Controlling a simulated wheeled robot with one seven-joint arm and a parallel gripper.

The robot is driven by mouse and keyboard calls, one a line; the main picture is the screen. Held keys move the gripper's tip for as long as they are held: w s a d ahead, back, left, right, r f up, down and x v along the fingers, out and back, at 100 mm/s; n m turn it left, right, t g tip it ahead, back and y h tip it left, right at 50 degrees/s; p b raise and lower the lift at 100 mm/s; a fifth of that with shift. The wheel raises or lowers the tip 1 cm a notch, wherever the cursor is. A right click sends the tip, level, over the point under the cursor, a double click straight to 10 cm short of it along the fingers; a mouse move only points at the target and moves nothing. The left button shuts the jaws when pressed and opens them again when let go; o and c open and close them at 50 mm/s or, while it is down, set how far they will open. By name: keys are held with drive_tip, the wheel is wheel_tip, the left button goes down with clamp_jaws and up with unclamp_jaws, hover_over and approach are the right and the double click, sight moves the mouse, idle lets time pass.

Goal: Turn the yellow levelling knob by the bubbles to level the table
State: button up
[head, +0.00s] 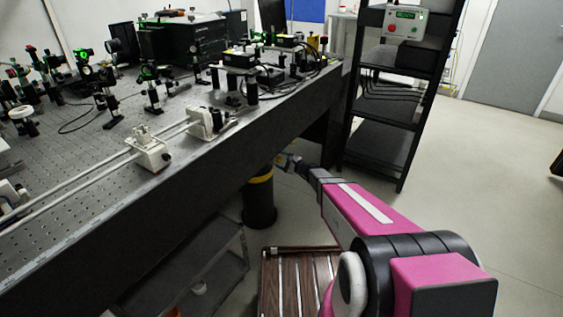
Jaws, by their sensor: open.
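The yellow levelling knob (262,179) shows as a yellow band near the top of a thick black leg (259,207) under the optical table (180,190). My gripper (281,161) is open, just right of and slightly above the knob, close under the table's front edge. The fingers are small and dark here, and I cannot tell whether they touch the knob. The upper part of the leg is hidden by the table's side. I cannot make out the bubbles.
Optics and a rail carriage (149,150) crowd the tabletop. A black shelf rack (385,150) stands right of the table. A low grey shelf (190,265) and a slatted wooden piece (295,285) sit below.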

drive_tip(key=c, duration=0.9)
drive_tip(key=shift+c, duration=0.2)
drive_tip(key=shift+m, duration=0.4)
drive_tip(key=m, duration=0.5)
drive_tip(key=shift+m, duration=0.3)
drive_tip(key=m, duration=0.5)
drive_tip(key=shift+m, duration=0.3)
drive_tip(key=o, duration=0.9)
